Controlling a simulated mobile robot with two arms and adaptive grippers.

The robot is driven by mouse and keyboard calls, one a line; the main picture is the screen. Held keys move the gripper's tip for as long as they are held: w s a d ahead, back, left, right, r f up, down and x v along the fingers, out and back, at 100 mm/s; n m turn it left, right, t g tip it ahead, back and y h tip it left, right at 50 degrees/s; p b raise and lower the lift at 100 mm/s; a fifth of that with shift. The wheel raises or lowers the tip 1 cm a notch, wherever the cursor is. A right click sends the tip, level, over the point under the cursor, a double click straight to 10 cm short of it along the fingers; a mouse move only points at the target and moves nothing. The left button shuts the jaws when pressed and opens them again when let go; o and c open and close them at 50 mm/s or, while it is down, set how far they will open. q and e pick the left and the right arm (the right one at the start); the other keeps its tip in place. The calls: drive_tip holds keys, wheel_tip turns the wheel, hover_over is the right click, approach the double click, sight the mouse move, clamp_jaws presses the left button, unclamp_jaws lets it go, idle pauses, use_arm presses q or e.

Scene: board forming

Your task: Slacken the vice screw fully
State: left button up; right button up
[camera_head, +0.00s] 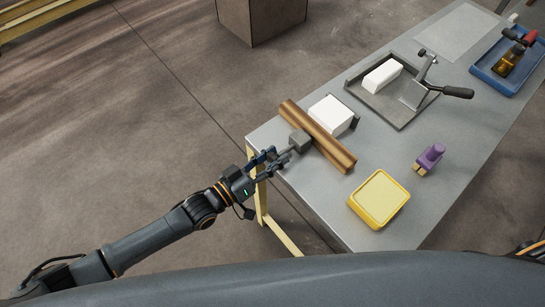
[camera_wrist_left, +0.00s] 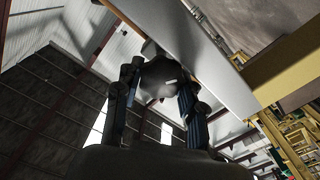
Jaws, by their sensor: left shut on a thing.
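My left gripper (camera_head: 279,160) is at the table's left edge in the head view, with its fingers just left of a small grey block (camera_head: 300,141). In the left wrist view, the fingers are closed on both sides of a dark rounded piece (camera_wrist_left: 162,76), which looks like the handle of the vice screw. The screw's thread is not visible. The grey block touches or sits close to a long brown wooden bar (camera_head: 325,142) lying diagonally. A white block (camera_head: 330,114) is on the bar's far side. My right gripper is not in view.
The grey table (camera_head: 303,178) also bears a yellow square box (camera_head: 379,197), a purple object (camera_head: 430,157), and a dark tray (camera_head: 398,117) with a white block and a black-handled lever. A blue tray (camera_head: 484,72) holds tools. Bare tabletop lies between them.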

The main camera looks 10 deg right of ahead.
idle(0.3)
use_arm(q)
drive_tip(key=o, duration=1.2)
